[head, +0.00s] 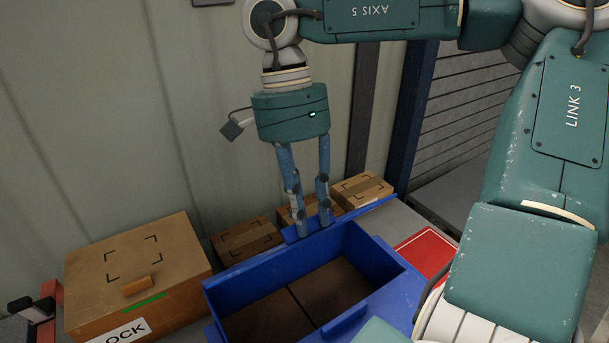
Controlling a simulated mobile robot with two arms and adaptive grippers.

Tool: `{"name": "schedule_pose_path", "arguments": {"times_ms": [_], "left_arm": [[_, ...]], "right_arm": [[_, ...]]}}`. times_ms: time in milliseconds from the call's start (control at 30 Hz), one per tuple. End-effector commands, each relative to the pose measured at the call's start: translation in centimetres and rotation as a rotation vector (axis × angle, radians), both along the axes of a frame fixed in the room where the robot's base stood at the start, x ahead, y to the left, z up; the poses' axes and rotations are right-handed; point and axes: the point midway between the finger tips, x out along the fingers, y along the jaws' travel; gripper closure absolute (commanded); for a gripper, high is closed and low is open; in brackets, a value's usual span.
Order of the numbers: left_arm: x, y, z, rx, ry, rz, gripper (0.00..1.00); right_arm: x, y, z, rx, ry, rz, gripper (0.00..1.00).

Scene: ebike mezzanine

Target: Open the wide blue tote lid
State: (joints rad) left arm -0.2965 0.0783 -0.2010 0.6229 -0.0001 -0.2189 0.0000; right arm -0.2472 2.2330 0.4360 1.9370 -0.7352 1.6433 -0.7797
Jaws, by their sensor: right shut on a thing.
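The wide blue tote (240,280) stands on the table, and its inside shows from above with flat brown contents (335,288). A blue lid (365,210) shows as a thin strip beyond the tote's far rim, so the tote's top is uncovered. My right gripper (315,231) points down at the far rim and is shut on the lid's edge. The fingers hide part of the lid there, and its full tilt is hard to tell. My left gripper is not in view.
A large brown box (140,265) with a tan handle and a partly visible label stands left of the tote. Small brown boxes (247,240) sit behind it. A red panel (427,252) lies to the right. A wall closes off the back.

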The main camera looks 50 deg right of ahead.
Motion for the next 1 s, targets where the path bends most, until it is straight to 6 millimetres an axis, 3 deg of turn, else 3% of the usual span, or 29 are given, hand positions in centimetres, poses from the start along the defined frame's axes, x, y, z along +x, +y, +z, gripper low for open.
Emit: {"name": "schedule_pose_path", "arguments": {"times_ms": [100,200,633,967,1000], "left_arm": [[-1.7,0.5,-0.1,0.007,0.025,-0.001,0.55],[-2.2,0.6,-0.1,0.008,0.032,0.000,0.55],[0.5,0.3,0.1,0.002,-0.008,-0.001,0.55],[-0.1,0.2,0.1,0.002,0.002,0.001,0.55],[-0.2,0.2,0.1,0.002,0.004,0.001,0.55]], "right_arm": [[-0.1,0.0,0.2,0.000,0.002,0.001,1.00],[-0.1,0.0,0.2,-0.001,0.003,0.002,1.00],[-0.2,0.0,0.3,-0.001,0.005,0.004,1.00],[-0.2,0.0,0.3,-0.002,0.007,0.004,1.00],[-0.2,0.0,0.3,-0.002,0.007,0.004,0.76]]}}
